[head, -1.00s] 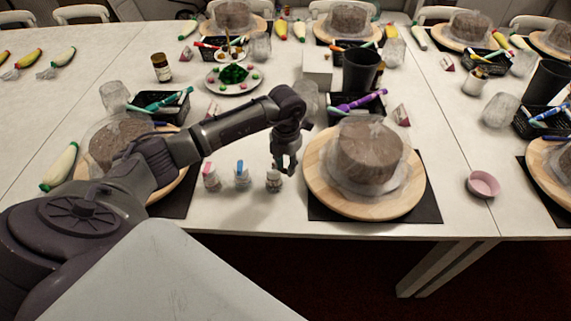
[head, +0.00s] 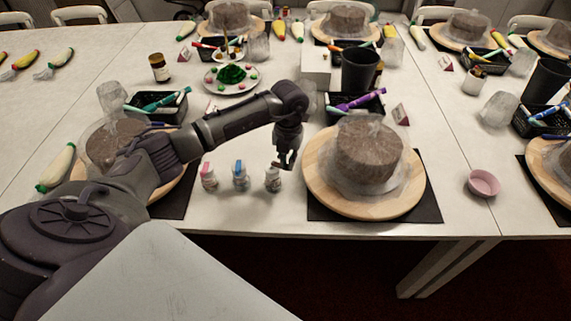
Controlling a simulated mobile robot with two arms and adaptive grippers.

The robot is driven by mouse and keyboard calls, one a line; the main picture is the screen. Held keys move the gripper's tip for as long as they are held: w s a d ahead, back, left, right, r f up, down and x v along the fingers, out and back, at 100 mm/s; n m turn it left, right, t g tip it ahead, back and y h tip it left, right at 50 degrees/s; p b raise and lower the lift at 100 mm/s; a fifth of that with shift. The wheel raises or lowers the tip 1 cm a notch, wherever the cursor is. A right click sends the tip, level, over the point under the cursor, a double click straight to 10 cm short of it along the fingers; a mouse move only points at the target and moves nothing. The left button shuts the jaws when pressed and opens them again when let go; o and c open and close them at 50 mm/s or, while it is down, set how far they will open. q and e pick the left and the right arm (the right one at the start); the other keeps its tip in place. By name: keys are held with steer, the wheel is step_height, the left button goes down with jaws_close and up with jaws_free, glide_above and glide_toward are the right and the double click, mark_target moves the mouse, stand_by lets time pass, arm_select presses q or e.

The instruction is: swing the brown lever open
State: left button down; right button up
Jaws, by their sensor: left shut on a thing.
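Three small clear bottles stand in a row on the white table. The left one has a red lever (head: 206,167) and the middle one a blue lever (head: 239,166). The right bottle (head: 273,182) is the one with the brown lever, which is small and mostly hidden at my fingers. My left gripper (head: 286,163) points down at the upper right of this bottle, with its fingers closed together on the brown lever. The lever's exact angle cannot be made out. My right gripper is not in view.
A wrapped cake (head: 369,150) on a wooden turntable (head: 401,205) stands close right of my gripper. Another cake (head: 110,142) is partly behind my left arm. Behind are a black basket (head: 333,116) and a dark cup (head: 360,70). Table between bottles and front edge is clear.

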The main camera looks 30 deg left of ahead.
arm_select(q)
steer(key=n, duration=0.1)
steer(key=w+n, duration=0.1)
steer(key=n, duration=0.2)
steer(key=shift+w+a+n+b, duration=0.3)
steer(key=shift+w, duration=0.1)
stand_by(0.4)
steer(key=c, duration=1.2)
jaws_free()
step_height(320, 180, up, 12)
